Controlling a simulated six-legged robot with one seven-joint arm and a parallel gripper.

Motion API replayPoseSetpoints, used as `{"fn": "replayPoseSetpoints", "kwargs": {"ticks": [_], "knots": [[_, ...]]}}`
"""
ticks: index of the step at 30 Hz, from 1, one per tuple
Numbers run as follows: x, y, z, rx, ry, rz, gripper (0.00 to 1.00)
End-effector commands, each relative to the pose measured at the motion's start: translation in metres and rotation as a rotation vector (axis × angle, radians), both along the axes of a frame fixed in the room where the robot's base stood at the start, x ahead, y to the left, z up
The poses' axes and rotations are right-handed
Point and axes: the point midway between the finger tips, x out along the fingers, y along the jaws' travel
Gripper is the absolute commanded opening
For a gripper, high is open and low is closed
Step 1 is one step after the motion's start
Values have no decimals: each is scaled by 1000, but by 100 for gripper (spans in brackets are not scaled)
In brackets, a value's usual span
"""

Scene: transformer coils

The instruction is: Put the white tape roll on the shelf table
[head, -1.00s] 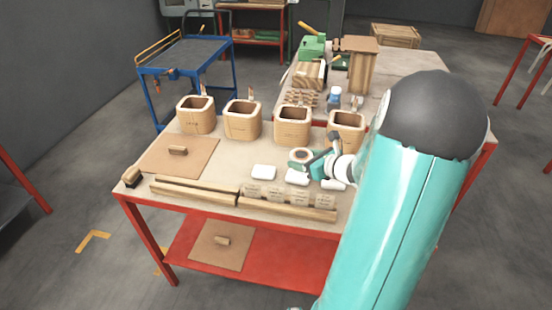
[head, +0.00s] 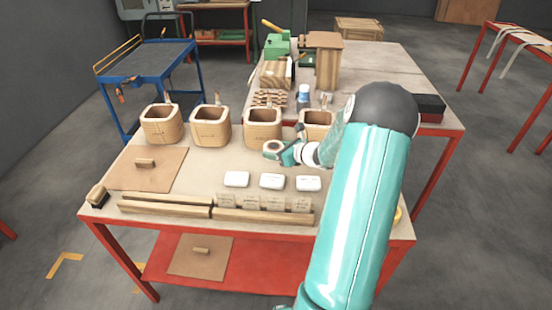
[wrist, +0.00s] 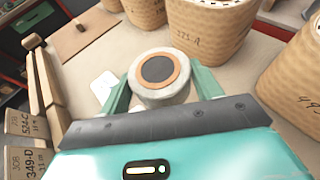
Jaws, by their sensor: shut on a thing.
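The white tape roll (wrist: 161,78) has a brown ring and dark centre on its top face. In the wrist view my gripper (wrist: 158,92) is shut on it, one green finger on each side. In the head view the roll (head: 273,148) shows at the tip of my gripper (head: 282,152), above the near worktable (head: 170,205), in front of the wooden coil boxes. I cannot tell its exact height over the tabletop. The near table has a red lower shelf (head: 255,276).
Several open coil boxes (head: 210,128) stand behind the gripper. White packs (head: 272,181), label cards and wooden bars (head: 165,206) lie along the front. A brown board (head: 147,170) lies at left. A blue cart (head: 150,62) stands behind left; another red-framed table (head: 515,45) is at right.

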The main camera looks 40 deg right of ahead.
Motion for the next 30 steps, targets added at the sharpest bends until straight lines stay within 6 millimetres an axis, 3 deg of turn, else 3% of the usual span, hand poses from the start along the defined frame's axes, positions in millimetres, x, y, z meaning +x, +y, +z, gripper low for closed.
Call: {"fn": "replayPoseSetpoints", "kwargs": {"ticks": [6,11,18,29,30], "knots": [[20,-17,-28,1,-2,2,39],[26,-22,-37,0,-1,3,39],[27,-24,-68,1,-1,2,39],[27,-23,-72,0,-1,2,39],[26,-23,-72,0,-1,2,68]]}}
